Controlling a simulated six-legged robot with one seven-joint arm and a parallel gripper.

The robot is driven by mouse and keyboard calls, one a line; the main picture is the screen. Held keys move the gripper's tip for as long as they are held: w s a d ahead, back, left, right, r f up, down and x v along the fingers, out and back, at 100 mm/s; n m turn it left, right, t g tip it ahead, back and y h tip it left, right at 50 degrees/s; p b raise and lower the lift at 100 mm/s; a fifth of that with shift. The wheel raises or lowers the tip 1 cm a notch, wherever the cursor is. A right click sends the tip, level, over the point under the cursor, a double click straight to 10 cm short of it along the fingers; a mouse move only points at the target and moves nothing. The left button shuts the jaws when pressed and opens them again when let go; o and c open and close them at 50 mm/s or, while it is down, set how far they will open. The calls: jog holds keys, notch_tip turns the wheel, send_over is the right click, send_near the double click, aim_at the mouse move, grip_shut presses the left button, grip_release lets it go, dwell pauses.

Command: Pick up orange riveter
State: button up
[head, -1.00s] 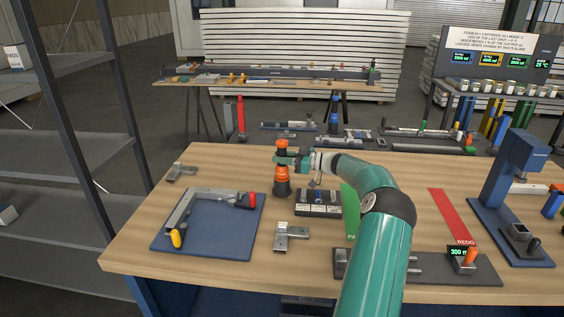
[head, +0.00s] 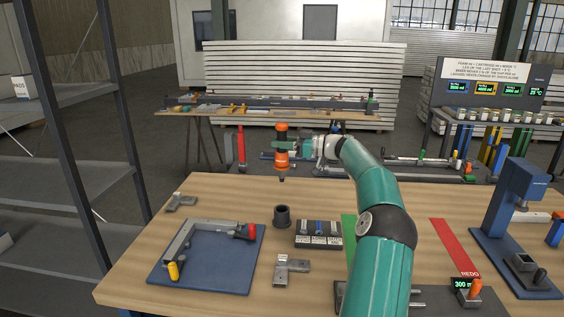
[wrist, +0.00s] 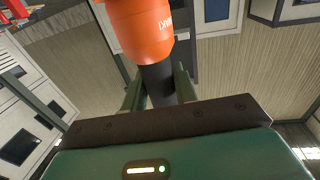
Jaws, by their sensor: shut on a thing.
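The orange riveter (head: 281,160) is upright in the air above the table, with its dark nose pointing down. My gripper (head: 281,148) is shut around its middle, from the right. In the wrist view the riveter's orange body (wrist: 142,25) and dark grip (wrist: 158,84) show, and the fingers of my gripper (wrist: 158,90) lie on both sides of the dark grip. The black round holder (head: 282,216) stands empty on the wooden table below the riveter, apart from it.
A dark tray with labelled boxes (head: 318,234) stands right of the holder. A blue mat (head: 205,280) with a clamp-like frame lies front left. Metal brackets (head: 291,268), a green strip (head: 349,228), a red strip (head: 455,247) and a blue press (head: 515,205) are also on the table.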

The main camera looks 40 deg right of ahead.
aim_at(281, 124)
notch_tip(281, 124, up, 11)
jog(key=shift+r, duration=0.15)
dwell(0.4)
jog(key=o, duration=0.3)
jog(key=shift+c, duration=1.2)
jog(key=shift+a, duration=0.1)
